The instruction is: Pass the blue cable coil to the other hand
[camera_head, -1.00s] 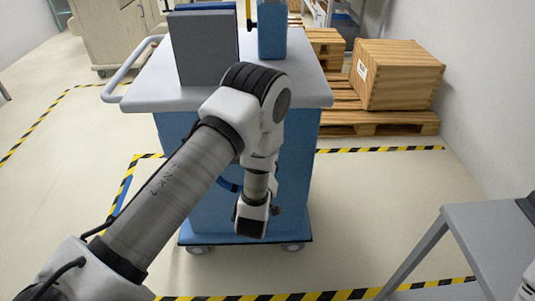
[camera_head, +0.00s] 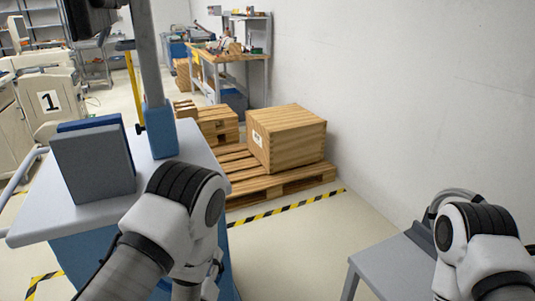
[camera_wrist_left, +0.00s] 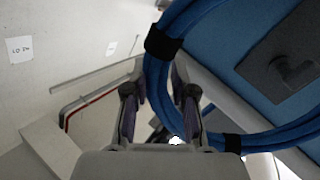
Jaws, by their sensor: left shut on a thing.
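The blue cable coil (camera_wrist_left: 275,137) shows in the left wrist view as a thick looped bundle with black ties. It curves down from the top and past the right finger to the right edge. My left gripper (camera_wrist_left: 160,106) is shut on the coil; the exact contact between the fingers is hard to see. In the head view my left arm bends down beside the cart, and its gripper is hidden or below the frame. My right arm shows at the lower right of the head view, but its gripper is not in view.
A cart (camera_head: 50,210) with a pale top carries a grey panel (camera_head: 93,163) and a post. A wooden crate (camera_head: 290,138) sits on a pallet (camera_head: 275,187) by the wall. A grey table (camera_head: 395,265) stands at right. Floor between cart and table is clear.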

